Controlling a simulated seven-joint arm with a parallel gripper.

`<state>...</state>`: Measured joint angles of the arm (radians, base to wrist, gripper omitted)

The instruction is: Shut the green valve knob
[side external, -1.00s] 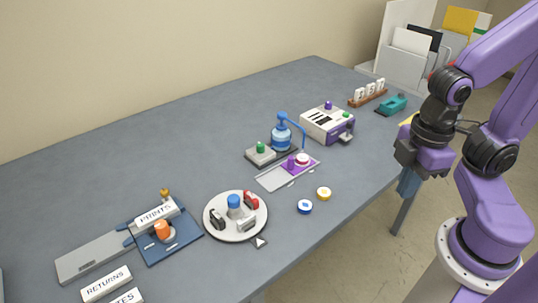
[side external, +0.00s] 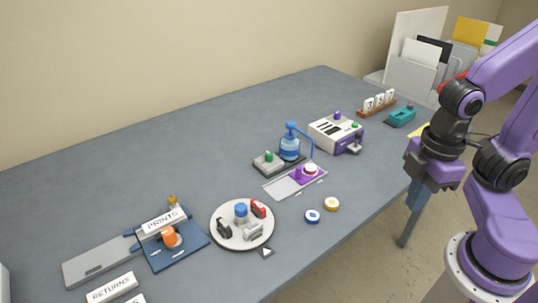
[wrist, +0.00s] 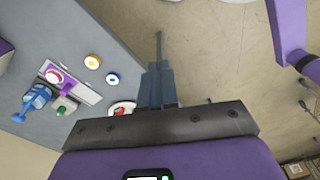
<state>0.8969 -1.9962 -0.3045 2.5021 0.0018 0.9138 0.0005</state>
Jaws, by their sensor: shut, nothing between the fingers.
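A small green knob (side external: 268,156) stands on a grey block beside the blue bottle-shaped pump (side external: 290,147), near the middle of the table. It also shows in the wrist view (wrist: 62,110). A second, smaller green knob (side external: 355,126) sits on top of the white and purple machine (side external: 335,133). I cannot tell from the pictures which of them is the valve knob. My gripper (side external: 413,206) is off the table's right edge, pointing down, well apart from both. Its blue fingers are shut and empty; they also show in the wrist view (wrist: 158,70).
A purple-and-grey slide plate (side external: 285,184) with a red-and-white button lies before the pump. Blue (side external: 312,216) and yellow (side external: 332,204) discs lie near the front edge. A round white plate (side external: 222,236) holds several small parts. A teal stapler-like object (side external: 401,117) is at the back right.

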